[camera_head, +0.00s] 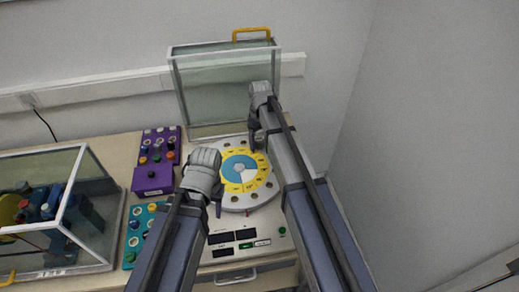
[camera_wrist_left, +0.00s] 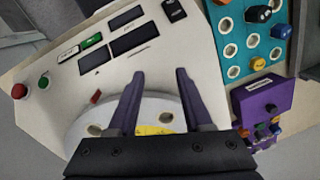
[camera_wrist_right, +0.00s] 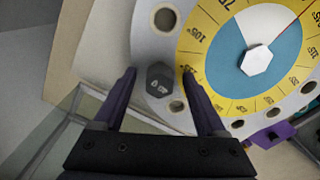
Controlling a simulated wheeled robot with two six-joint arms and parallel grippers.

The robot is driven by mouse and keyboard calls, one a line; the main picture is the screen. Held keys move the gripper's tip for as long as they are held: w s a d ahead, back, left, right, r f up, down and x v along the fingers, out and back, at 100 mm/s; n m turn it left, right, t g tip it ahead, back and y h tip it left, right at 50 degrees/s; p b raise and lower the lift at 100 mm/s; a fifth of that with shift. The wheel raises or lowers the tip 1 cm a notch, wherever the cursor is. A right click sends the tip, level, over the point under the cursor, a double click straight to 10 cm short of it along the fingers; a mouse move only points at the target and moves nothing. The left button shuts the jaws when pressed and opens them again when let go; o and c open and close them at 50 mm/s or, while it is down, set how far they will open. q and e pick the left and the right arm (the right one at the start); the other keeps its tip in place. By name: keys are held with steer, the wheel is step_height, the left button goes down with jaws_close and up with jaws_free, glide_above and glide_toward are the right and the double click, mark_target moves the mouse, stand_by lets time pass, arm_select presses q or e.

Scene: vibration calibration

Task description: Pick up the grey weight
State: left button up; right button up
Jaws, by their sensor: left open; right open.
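The grey weight (camera_wrist_right: 159,80) is a dark hexagonal piece with pale lettering on top. In the right wrist view it sits on the rim of the white round disc (camera_wrist_right: 150,45), next to the yellow dial ring (camera_wrist_right: 200,38). My right gripper (camera_wrist_right: 160,75) is open, with a finger on either side of the weight in this view; no contact can be made out. In the head view my right gripper (camera_head: 257,138) is over the disc's far right side and hides the weight. My left gripper (camera_wrist_left: 159,75) is open and empty over the disc's near left edge.
A purple rack (camera_head: 163,135) and a teal rack (camera_head: 130,250) hold coloured pieces left of the machine panel (camera_head: 270,225). A glass case (camera_head: 85,215) stands further left. A raised clear cover (camera_head: 220,85) stands behind the disc.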

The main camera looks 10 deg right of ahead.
steer(key=shift+c, duration=0.4)
jaws_close()
